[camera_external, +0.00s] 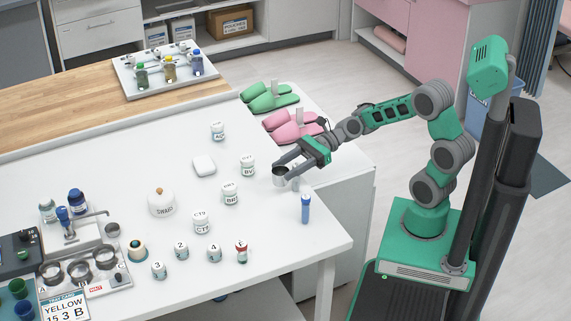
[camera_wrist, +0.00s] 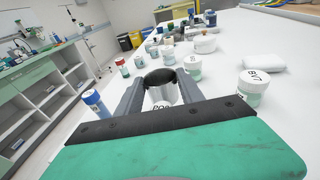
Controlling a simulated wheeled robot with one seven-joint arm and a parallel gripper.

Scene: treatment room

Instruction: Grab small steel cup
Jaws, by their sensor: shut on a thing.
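The small steel cup (camera_external: 280,177) is at the right part of the white table, at the tips of my gripper (camera_external: 284,165). In the wrist view the cup (camera_wrist: 160,77) shows its dark open mouth between the two grey fingers of my gripper (camera_wrist: 160,88). The fingers are shut on the cup's sides, and it looks upright. I cannot tell whether its base touches the table.
A blue-capped tube (camera_external: 305,209) stands near the right edge. White jars marked BV (camera_external: 248,166) and BA (camera_external: 231,194) stand to the left. A swab pot (camera_external: 161,202), numbered jars and a rack with steel rings (camera_external: 82,272) are farther left. Slippers (camera_external: 292,127) lie beyond the table.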

